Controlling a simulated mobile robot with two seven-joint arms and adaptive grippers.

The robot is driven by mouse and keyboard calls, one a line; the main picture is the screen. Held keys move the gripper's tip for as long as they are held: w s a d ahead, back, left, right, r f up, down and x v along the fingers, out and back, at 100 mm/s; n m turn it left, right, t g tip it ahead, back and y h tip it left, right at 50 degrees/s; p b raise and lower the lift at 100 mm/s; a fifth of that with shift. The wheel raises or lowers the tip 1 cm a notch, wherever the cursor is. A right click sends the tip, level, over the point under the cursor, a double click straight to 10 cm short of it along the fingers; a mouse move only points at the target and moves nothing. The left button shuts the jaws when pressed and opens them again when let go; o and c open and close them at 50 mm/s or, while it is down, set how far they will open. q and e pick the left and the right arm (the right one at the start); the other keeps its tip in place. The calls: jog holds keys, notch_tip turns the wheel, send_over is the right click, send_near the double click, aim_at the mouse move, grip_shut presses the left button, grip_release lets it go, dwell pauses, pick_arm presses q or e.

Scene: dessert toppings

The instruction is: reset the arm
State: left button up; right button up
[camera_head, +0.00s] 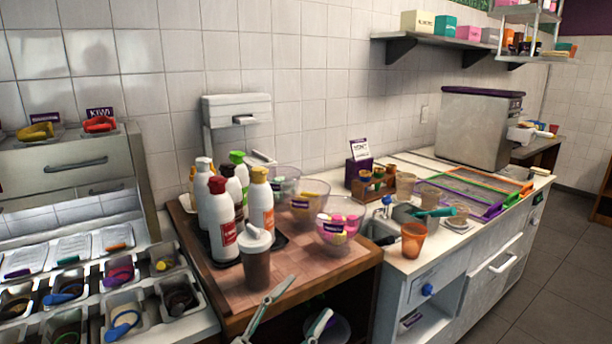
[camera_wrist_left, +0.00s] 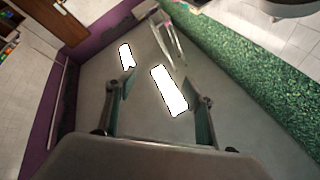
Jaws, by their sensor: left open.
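My left gripper (camera_head: 311,296) shows at the bottom of the head view, in front of the brown counter's front edge. Its two fingers are spread apart with nothing between them. In the left wrist view, the same gripper (camera_wrist_left: 160,80) is open and empty, with a grey surface and bright white panels beyond it. My right gripper is in neither view.
A brown counter (camera_head: 222,308) holds several bottles, a lidded dark cup (camera_head: 256,265) and glass bowls (camera_head: 340,228). Topping bins (camera_head: 125,312) stand at left. An orange cup (camera_head: 414,240) stands on the white counter at right. Floor shows at far right.

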pick_arm(q)
jog(key=s+a+f+n+y, duration=0.2)
jog(key=a+f+n+y, duration=0.25)
jog(key=f, duration=0.65)
jog(key=s+a+f+n+y, duration=0.1)
jog(key=a+f+n+y, duration=0.4)
jog(key=f, duration=0.6)
jog(key=s+a+f+n+g+y, duration=0.1)
jog(key=s+a+f+g+y, duration=0.1)
jog(key=s+a+f, duration=0.3)
jog(key=s+a+f+n+g+y, duration=0.2)
jog(key=s+a+f+g, duration=0.2)
jog(key=s+f, duration=0.5)
notch_tip(320, 180, down, 3)
jog(key=shift+s+a, duration=0.4)
jog(key=shift+a, duration=0.05)
